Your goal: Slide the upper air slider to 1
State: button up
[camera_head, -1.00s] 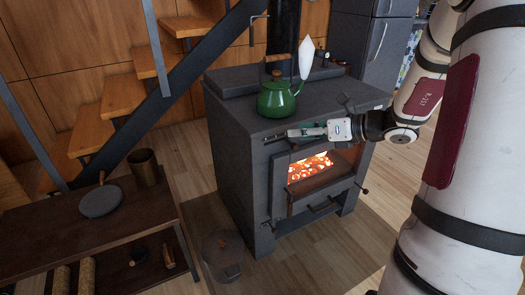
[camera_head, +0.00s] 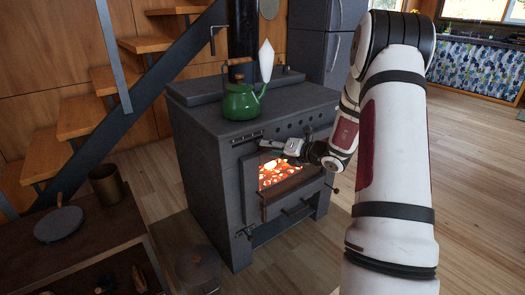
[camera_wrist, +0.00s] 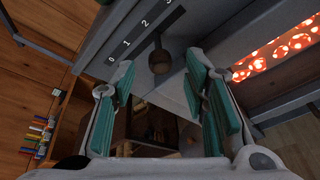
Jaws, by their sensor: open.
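The upper air slider is a small dark rounded knob on a stem (camera_wrist: 159,62) below a dark scale plate (camera_wrist: 130,40) marked 0, 1, 2, 3 in the wrist view. Its stem meets the plate nearest the 2, though the exact setting is hard to tell. In the head view the plate (camera_head: 247,138) is on the stove's upper front, left of a row of round holes. My gripper (camera_wrist: 162,72) is open, its teal-padded fingers either side of the knob's line, the knob near the fingertips. In the head view my gripper (camera_head: 270,145) is just below and right of the plate.
The dark stove (camera_head: 205,165) has a glowing firebox (camera_head: 277,173) just below my gripper. A green kettle (camera_head: 240,103) stands on top. A low table (camera_head: 85,235) with a pan is at left, and a lidded pot (camera_head: 197,270) is on the floor. Floor at right is open.

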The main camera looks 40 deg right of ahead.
aim_at(258, 143)
jog(key=shift+b+x, duration=0.45)
jog(key=shift+x, duration=1.8)
grip_shut()
